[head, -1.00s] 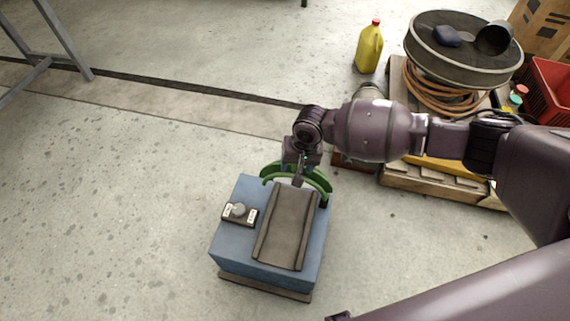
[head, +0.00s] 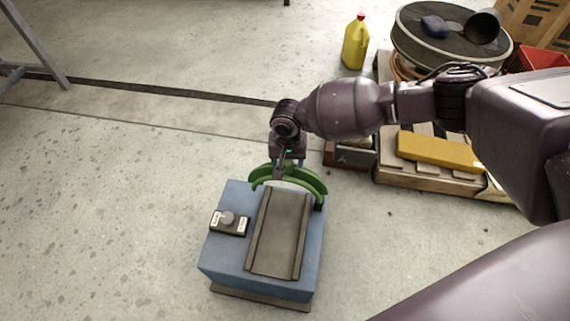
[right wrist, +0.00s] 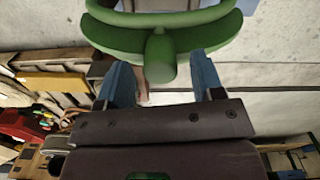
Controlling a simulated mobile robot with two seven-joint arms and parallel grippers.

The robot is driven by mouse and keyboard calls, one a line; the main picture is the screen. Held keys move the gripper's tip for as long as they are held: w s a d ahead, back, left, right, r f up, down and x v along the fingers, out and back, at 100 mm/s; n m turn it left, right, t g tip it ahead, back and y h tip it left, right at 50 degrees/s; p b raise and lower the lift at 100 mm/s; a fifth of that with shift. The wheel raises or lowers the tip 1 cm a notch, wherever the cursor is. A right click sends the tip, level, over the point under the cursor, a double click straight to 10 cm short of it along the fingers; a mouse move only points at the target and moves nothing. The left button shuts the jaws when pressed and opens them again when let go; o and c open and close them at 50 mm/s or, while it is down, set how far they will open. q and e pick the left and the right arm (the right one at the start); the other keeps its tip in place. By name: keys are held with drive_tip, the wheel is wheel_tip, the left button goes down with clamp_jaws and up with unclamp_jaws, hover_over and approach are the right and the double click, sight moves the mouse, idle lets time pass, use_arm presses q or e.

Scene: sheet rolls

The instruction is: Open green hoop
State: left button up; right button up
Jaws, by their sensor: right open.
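The green hoop (head: 311,181) arches over the far end of a grey channel (head: 277,234) on a blue box (head: 229,259). My right gripper (head: 278,176) is at the hoop, and its fingers are partly hidden in the head view. In the right wrist view the two blue fingers (right wrist: 163,80) are open, with a green knob (right wrist: 160,58) of the hoop between their tips. A clear gap shows on the right side of the knob. I cannot tell whether the left finger touches it. My left gripper is not in view.
A small switch panel with a knob (head: 229,222) sits on the box, left of the channel. A yellow jug (head: 355,45), a round drum (head: 451,45) and a pallet with a yellow block (head: 438,151) stand behind and right. The floor left of the box is clear.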

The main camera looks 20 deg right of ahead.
sight(290, 177)
drive_tip(key=shift+f+b, duration=0.4)
drive_tip(key=shift+f, duration=1.05)
clamp_jaws()
